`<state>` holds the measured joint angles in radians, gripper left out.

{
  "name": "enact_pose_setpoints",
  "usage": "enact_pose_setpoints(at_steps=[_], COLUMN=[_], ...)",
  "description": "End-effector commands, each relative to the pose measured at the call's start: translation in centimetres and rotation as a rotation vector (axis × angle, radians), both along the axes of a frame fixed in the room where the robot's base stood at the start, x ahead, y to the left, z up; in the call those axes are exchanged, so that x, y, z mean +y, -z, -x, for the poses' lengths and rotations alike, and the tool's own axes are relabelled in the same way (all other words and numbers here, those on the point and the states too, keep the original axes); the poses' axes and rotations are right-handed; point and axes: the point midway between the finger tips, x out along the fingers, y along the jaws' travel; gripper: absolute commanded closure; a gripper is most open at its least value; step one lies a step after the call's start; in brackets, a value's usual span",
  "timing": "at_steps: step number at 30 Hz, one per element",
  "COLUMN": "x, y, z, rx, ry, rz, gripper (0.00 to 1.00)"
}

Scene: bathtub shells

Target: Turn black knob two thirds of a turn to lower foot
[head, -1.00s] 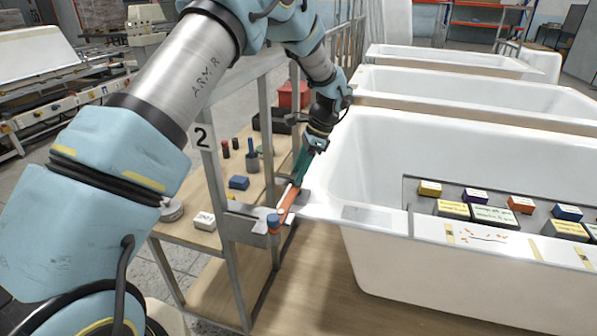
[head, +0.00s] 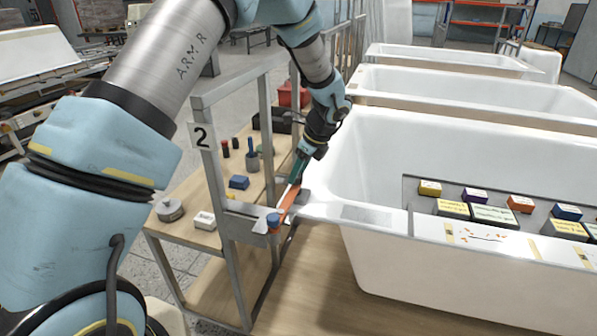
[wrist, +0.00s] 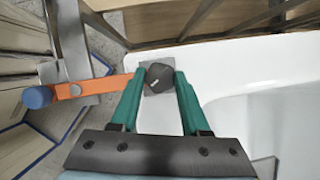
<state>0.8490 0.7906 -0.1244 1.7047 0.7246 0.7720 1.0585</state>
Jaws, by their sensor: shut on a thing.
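The black knob (wrist: 155,80) is a dark, faceted cap with a small pale mark on its top. It sits on a grey plate at the tub's corner in the wrist view. My gripper (wrist: 159,76) is shut on the knob, with one green finger on each side of it. In the head view my gripper (head: 292,183) reaches down to the tub's near left corner, and the knob is hidden there. The foot cannot be made out in either view.
An orange bar (wrist: 113,86) with a blue end (wrist: 37,97) lies just left of my fingers. A metal frame post (head: 222,205) marked 2 and a wooden shelf (head: 200,280) stand left of the white bathtub (head: 375,250).

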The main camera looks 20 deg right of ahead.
Motion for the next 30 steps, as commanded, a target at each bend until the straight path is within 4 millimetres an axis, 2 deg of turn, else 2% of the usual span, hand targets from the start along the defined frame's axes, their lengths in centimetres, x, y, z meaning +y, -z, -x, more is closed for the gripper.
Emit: enact_pose_setpoints(at_steps=[17, 18, 25, 30], x=[0.04, 0.04, 0.03, 0.02], y=[0.02, 0.02, 0.01, 0.01], z=[-0.02, -0.02, -0.01, 0.0], rx=[0.0, 0.0, 0.0, 0.0], ry=[0.028, 0.028, 0.028, 0.028], rz=[0.0, 0.0, 0.0, 0.0], gripper=[1.0, 0.5, 0.24, 0.24])
